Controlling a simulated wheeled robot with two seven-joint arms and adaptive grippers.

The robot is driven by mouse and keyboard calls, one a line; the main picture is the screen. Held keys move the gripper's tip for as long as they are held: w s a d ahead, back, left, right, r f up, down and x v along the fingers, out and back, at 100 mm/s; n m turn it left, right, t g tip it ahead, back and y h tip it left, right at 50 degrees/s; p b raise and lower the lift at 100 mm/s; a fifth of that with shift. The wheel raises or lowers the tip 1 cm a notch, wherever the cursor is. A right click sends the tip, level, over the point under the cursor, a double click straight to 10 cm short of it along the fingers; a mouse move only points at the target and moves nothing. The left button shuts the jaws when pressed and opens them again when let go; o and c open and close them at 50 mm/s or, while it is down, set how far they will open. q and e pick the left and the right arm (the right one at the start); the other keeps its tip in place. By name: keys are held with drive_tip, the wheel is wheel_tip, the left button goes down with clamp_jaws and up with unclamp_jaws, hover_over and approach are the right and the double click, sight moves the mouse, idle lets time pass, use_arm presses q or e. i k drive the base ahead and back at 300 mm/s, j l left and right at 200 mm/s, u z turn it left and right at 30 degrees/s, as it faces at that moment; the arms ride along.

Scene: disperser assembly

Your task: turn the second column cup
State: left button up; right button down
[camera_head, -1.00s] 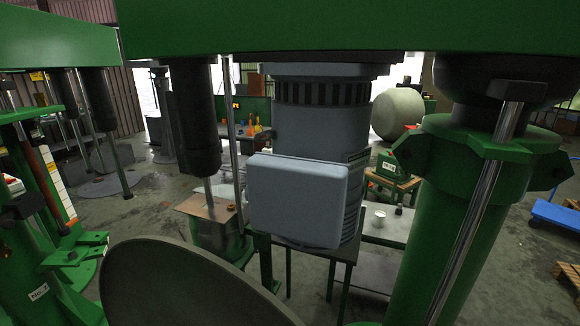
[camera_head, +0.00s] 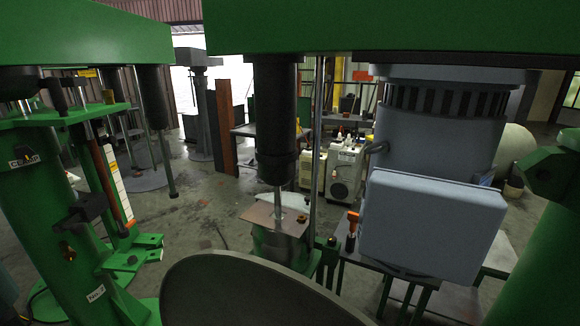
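A green column (camera_head: 45,205) stands at the left edge in the head view, with a small numbered label (camera_head: 97,293) low on it. A dark clamp part (camera_head: 82,210) and a green split bracket (camera_head: 135,255) project from its right side. Another green column (camera_head: 550,235) is partly cut off at the right edge. A black sleeve (camera_head: 275,115) with a thin shaft hangs from the green beam (camera_head: 390,25) in the middle. I cannot tell which part is the second column cup. Neither gripper is in view.
A grey-blue motor housing with a box (camera_head: 430,225) fills the right middle. A large dark round-edged surface (camera_head: 250,295) covers the bottom middle. A metal plate (camera_head: 275,217) lies below the shaft. Open concrete floor (camera_head: 205,215) shows between the left column and this machine.

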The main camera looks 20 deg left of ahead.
sight(70, 255)
drive_tip(key=j+u, duration=0.25)
drive_tip(key=j, duration=0.3)
drive_tip(key=i+j+u, duration=0.1)
drive_tip(key=j+u, duration=0.15)
drive_tip(key=j, duration=0.35)
drive_tip(key=j+u, duration=0.6)
drive_tip(key=u, duration=0.2)
drive_tip(key=j+u, duration=0.25)
drive_tip(key=u, duration=0.15)
drive_tip(key=i, duration=0.05)
